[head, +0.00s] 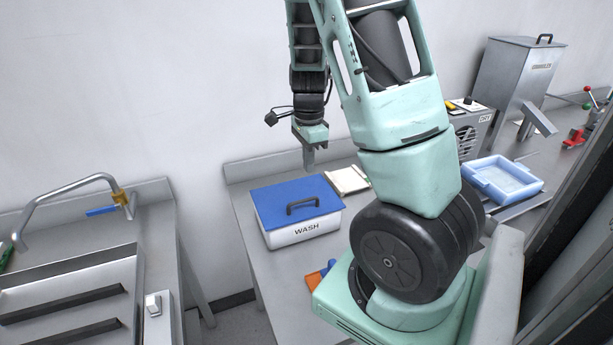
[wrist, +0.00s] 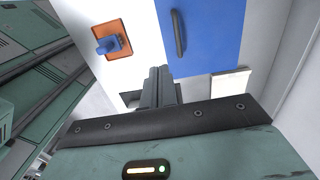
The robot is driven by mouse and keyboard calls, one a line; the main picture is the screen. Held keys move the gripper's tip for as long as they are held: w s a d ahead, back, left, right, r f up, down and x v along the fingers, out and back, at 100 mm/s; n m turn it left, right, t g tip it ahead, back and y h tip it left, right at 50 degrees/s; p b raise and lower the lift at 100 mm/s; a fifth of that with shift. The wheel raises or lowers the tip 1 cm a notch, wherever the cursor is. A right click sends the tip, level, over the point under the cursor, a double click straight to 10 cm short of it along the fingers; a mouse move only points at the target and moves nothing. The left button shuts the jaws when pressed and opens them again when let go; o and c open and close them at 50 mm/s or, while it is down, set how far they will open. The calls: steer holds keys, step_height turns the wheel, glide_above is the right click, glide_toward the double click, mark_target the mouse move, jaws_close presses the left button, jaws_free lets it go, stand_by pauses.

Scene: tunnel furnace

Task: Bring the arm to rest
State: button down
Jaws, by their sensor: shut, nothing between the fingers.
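My arm rises in the middle of the head view and bends over at the top. My gripper (head: 309,158) hangs down from it, above the table behind the WASH box (head: 304,229). It is shut and empty. In the wrist view the shut fingers (wrist: 158,85) point toward the table, beside the box's blue lid (wrist: 205,35). The gripper appears clear of the box and touches nothing that I can see.
The grey table (head: 275,290) also holds a pale notepad (head: 347,180), an orange piece with a blue knob (wrist: 113,42) and a light-blue tray (head: 502,180). A metal bin (head: 515,75) stands at the back right. A sink counter (head: 150,235) is left, across a gap.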

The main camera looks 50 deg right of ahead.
steer(key=shift+s+a+r, duration=0.1)
steer(key=shift+s+r, duration=0.05)
steer(key=shift+r, duration=0.65)
steer(key=a+n+y+b, duration=0.1)
steer(key=a+n+b, duration=0.3)
steer(key=a+n, duration=1.6)
steer(key=s+a+f+n+b, duration=0.1)
steer(key=s+a+n, duration=0.5)
steer(key=a, duration=0.4)
steer(key=s+a+n+b, duration=0.2)
steer(key=s+a+n, duration=0.3)
steer(key=a, duration=0.5)
steer(key=s, duration=0.2)
steer(key=shift+s+f+n+h, duration=0.35)
steer(key=shift+n+h, duration=0.05)
